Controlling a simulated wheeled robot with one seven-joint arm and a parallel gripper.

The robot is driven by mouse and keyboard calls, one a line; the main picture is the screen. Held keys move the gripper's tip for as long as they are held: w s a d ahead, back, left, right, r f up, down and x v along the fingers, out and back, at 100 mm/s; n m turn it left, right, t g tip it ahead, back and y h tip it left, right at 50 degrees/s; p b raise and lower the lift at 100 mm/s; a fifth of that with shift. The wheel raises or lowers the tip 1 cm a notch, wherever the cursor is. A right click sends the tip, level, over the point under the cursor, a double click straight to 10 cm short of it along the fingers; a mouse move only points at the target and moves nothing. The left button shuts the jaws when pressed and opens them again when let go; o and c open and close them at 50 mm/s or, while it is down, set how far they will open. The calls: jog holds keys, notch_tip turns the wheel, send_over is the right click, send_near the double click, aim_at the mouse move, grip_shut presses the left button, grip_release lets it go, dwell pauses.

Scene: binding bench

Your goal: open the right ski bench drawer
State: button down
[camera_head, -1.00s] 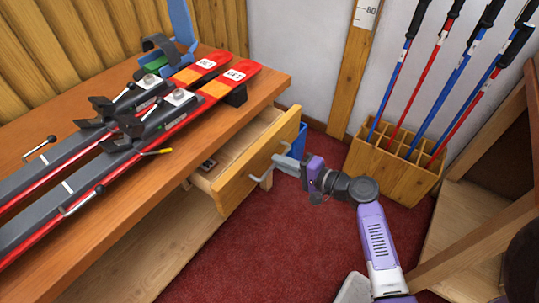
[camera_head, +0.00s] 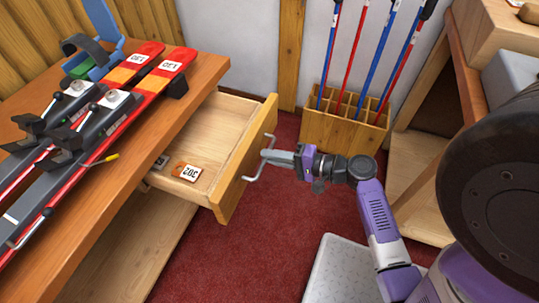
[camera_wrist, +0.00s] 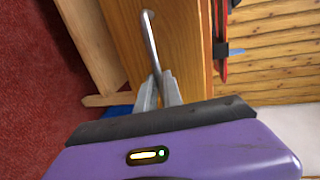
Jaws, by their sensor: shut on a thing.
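The right ski bench drawer (camera_head: 246,150) stands pulled well out from under the bench top, its wooden inside in view. Its front carries a bent metal bar handle (camera_head: 257,170), which also shows in the wrist view (camera_wrist: 149,35). My gripper (camera_head: 268,155) is at the handle, its fingers shut on the bar near one end. In the wrist view my fingers (camera_wrist: 160,88) close around the lower part of the bar. Inside the drawer lie an orange and white tag marked 302 (camera_head: 187,171) and a small dark item (camera_head: 160,162).
The orange-brown bench top (camera_head: 205,75) holds a pair of red skis (camera_head: 120,90). A wooden rack (camera_head: 345,130) with several ski poles stands against the back wall. A wooden shelf unit (camera_head: 415,180) is at the right. Red carpet (camera_head: 240,260) is clear before the drawer.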

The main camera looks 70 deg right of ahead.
jog(key=c, duration=1.5)
grip_release()
jog(key=p+v, duration=0.1)
jog(key=v, duration=0.6)
jog(key=shift+s, duration=0.4)
